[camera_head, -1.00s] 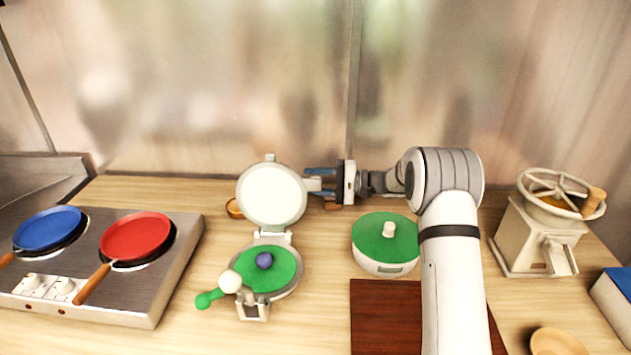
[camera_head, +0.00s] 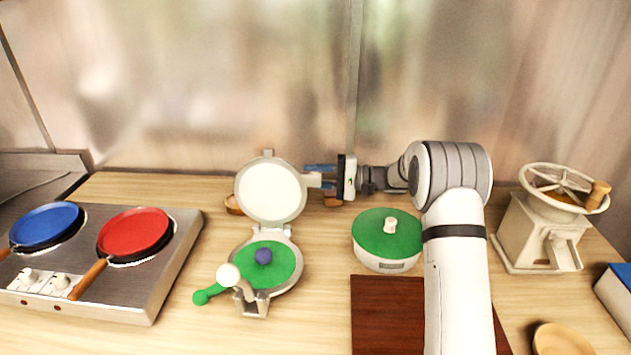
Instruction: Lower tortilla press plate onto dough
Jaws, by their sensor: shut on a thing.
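The tortilla press stands open on the wooden counter. Its round upper plate (camera_head: 270,191) is raised roughly upright behind the base, its white face toward me. The lower plate (camera_head: 285,265) is green on top, and a small blue-purple dough ball (camera_head: 263,256) sits near its middle. The press lever, with a white knob (camera_head: 228,275) and a green handle (camera_head: 208,295), is at the front left. My gripper (camera_head: 322,177) reaches in from the right and is shut on the tab at the upper plate's right edge. The exact finger contact is small and partly hidden.
A green-lidded round container (camera_head: 388,236) stands right of the press, behind a dark red board (camera_head: 388,315). A steel stove (camera_head: 165,270) with a blue pan (camera_head: 46,226) and a red pan (camera_head: 134,233) is at left. A grinder (camera_head: 540,235) stands at right.

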